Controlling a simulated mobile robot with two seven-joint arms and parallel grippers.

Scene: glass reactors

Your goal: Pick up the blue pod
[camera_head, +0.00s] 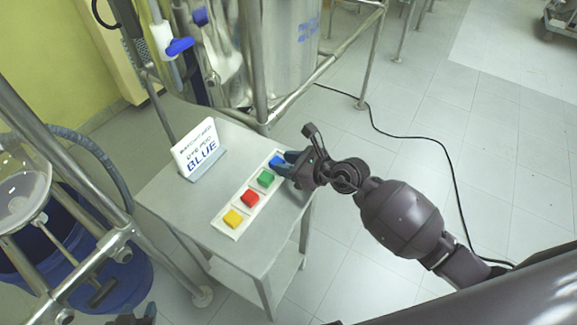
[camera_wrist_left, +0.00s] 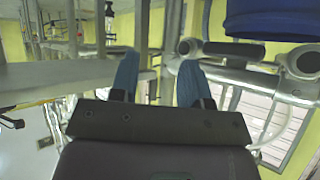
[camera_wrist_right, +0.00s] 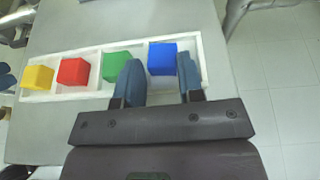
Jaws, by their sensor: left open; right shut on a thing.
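The blue pod (camera_wrist_right: 162,58) is a small blue cube in the end compartment of a white tray (camera_wrist_right: 90,97). In the head view the blue pod (camera_head: 277,160) is at the tray's far end, partly hidden by my right gripper (camera_head: 284,164). In the right wrist view my right gripper (camera_wrist_right: 160,82) has its blue fingers on either side of the blue pod, shut on it. The pod still sits in its compartment.
Green (camera_head: 266,178), red (camera_head: 250,198) and yellow (camera_head: 233,218) pods sit in the other compartments. A sign (camera_head: 197,150) reading "BLUE" stands on the grey table (camera_head: 180,205). Metal frames and a blue tub (camera_head: 125,280) are at left. Open floor with a black cable lies at right.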

